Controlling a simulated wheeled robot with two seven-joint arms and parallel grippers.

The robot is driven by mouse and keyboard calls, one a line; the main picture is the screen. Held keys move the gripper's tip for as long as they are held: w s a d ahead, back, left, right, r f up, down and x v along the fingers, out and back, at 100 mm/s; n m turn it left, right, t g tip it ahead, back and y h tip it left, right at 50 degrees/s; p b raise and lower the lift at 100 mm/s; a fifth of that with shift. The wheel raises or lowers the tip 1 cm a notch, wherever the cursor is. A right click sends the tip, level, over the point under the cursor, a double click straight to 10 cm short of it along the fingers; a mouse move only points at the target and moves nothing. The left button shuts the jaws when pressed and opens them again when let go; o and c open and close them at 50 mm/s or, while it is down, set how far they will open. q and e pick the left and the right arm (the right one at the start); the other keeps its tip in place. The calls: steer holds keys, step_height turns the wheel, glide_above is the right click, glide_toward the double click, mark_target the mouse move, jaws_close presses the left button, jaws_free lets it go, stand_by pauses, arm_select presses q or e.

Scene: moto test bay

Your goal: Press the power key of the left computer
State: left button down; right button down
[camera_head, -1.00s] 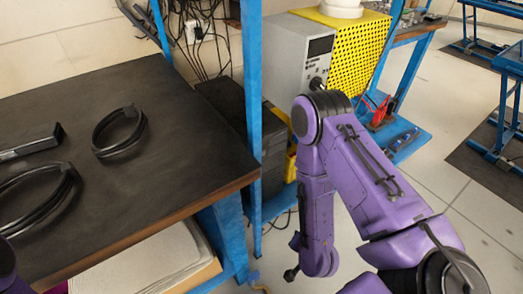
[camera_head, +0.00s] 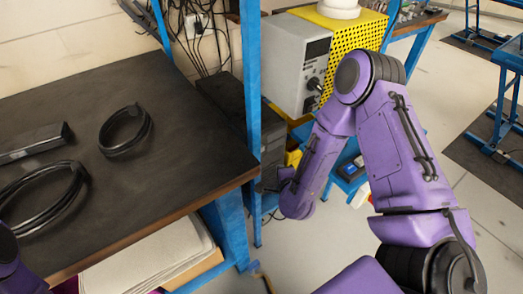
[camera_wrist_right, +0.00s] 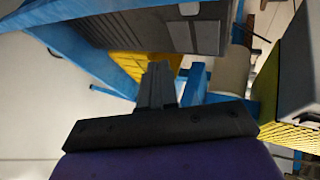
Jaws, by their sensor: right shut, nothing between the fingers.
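A dark computer case (camera_head: 272,135) stands on the lower level behind the blue post, partly hidden by the post and my right arm. A dark box top (camera_head: 222,95) shows left of the post; I cannot tell whether it is a second case. My right gripper (camera_head: 284,178) is low in front of the dark case, small and partly hidden by my forearm. In the right wrist view its fingers (camera_wrist_right: 157,85) are shut and empty, pointing towards a dark grey case panel (camera_wrist_right: 165,30), apparently apart from it. I cannot make out a power key. My left gripper is out of view.
The black-topped table (camera_head: 170,160) holds coiled cables (camera_head: 125,130) and a dark bar (camera_head: 35,143). A blue post (camera_head: 251,80) stands at its corner. A grey instrument box (camera_head: 296,60) and yellow perforated panel (camera_head: 350,40) are behind my right arm.

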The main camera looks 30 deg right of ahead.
steer(key=w, duration=0.7)
steer(key=shift+a+b, duration=0.3)
steer(key=shift+b, duration=0.15)
steer(key=shift+w, duration=0.15)
stand_by(1.4)
steer(key=shift+w, duration=0.3)
